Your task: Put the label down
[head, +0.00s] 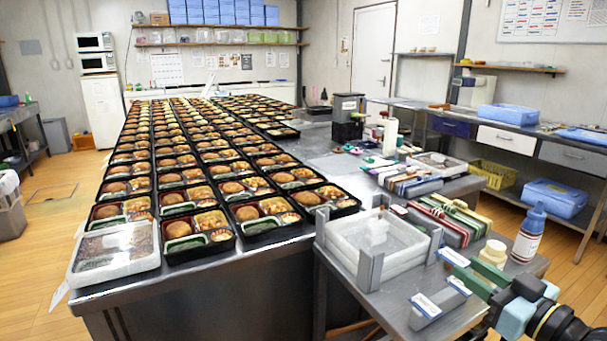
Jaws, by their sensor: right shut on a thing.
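My right gripper (465,272) comes in at the lower right, its green fingers reaching left over the side table. It is shut on a small white label with a blue edge (453,257), which shows at the fingertips. The fingers partly hide the tabletop there; I cannot tell whether the held label touches anything. My left gripper is not in view.
Clear stacked lids (378,240) stand in a holder left of the gripper. A blue-capped bottle (528,234) and a cream stack (492,254) stand close behind it. Rows of filled bento trays (188,254) cover the long table. Bare metal shows at the side table's front.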

